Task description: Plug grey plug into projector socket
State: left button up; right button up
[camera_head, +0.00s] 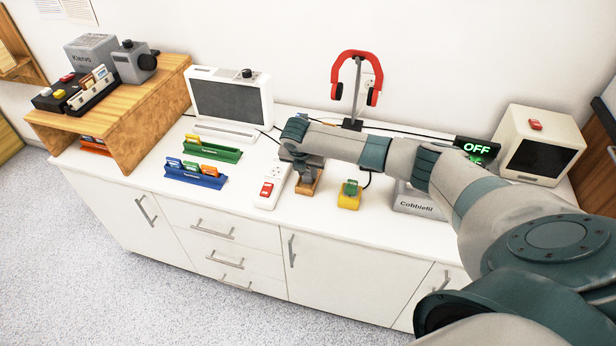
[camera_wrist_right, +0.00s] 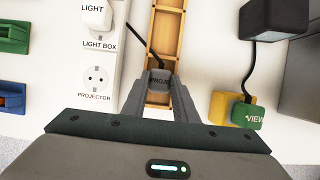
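The grey plug (camera_wrist_right: 160,79), with a partly covered label starting "PROJE", sits between the fingertips of my right gripper (camera_wrist_right: 160,88) in the right wrist view. Both fingers press against its sides. It is over the wooden holder (camera_wrist_right: 166,28); whether it touches the holder cannot be told. A dark cable runs from it to the upper left. The projector socket (camera_wrist_right: 96,78) is empty, on the white power strip (camera_wrist_right: 118,60) left of the gripper. In the head view my right gripper (camera_head: 306,180) points down beside the strip (camera_head: 274,184). My left gripper is not in view.
A white plug marked LIGHT (camera_wrist_right: 97,16) fills the light box socket above. A green plug (camera_wrist_right: 247,116) sits on a yellow holder (camera_wrist_right: 220,105) at the right. A headphone stand (camera_head: 353,123) stands behind. Bare counter lies in front of the strip.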

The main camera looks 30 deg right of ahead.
aim_at(307, 174)
jog(key=shift+c, duration=0.9)
jog(key=shift+r, duration=0.1)
jog(key=shift+r+b, duration=0.35)
jog(key=shift+r, duration=0.2)
notch_tip(307, 174, up, 2)
jog(key=shift+w+r+b, duration=0.1)
jog(key=shift+r+b, duration=0.1)
jog(key=shift+b, duration=0.3)
jog(key=s+d+r+b, duration=0.3)
jog(key=s+d+r, duration=0.4)
jog(key=s+d, duration=0.1)
jog(key=shift+s+d+r, duration=0.2)
jog(key=shift+w, duration=0.1)
